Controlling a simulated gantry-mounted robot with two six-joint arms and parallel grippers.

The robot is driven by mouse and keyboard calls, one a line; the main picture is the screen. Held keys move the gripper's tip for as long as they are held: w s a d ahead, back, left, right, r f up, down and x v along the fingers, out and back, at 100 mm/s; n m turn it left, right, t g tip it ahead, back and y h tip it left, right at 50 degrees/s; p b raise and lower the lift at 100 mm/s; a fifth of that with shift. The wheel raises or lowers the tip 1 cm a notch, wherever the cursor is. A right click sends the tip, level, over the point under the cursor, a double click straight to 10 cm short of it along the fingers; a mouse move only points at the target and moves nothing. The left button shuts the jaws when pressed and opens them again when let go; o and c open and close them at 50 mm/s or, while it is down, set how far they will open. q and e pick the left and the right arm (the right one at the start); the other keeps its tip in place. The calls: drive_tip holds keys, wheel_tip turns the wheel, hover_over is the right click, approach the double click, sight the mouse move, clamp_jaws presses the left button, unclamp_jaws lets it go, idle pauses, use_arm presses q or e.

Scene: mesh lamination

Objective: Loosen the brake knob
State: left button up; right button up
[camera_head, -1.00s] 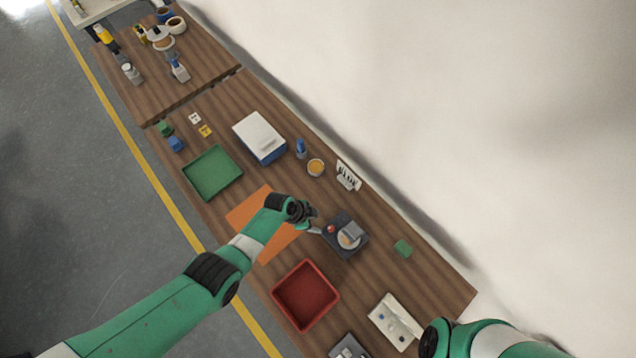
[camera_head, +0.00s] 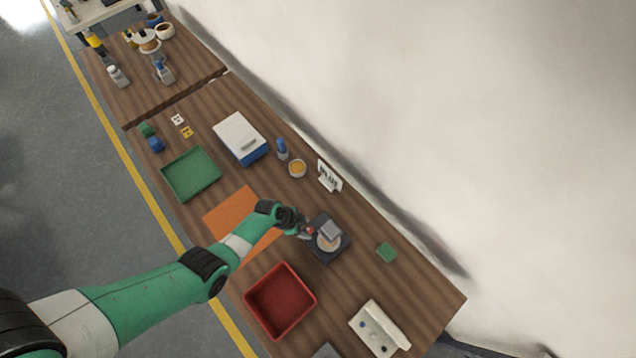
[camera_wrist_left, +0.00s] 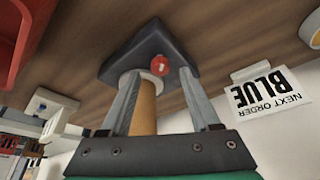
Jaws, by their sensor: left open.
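The brake knob (camera_wrist_left: 160,66) is a small red knob on a dark device with a square base (camera_wrist_left: 150,42). In the head view the knob (camera_head: 311,230) shows small at the left side of the device (camera_head: 327,253), beside a grey block and a pale disc. My left gripper (camera_wrist_left: 159,73) is open, with one fingertip on each side of the knob in the wrist view. Whether the fingers touch it I cannot tell. A tan cylinder (camera_wrist_left: 146,108) shows between the fingers. In the head view my left gripper (camera_head: 305,233) is at the device's left edge. My right gripper is out of view.
An orange mat (camera_head: 229,216) lies under my left arm. A red tray (camera_head: 249,299) stands in front of the device and a green tray (camera_head: 168,178) farther left.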

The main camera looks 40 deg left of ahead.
sight(310, 230)
use_arm(q)
drive_tip(key=shift+b+x, duration=0.5)
drive_tip(key=shift+x, duration=0.65)
drive_tip(key=shift+r, duration=0.1)
clamp_jaws()
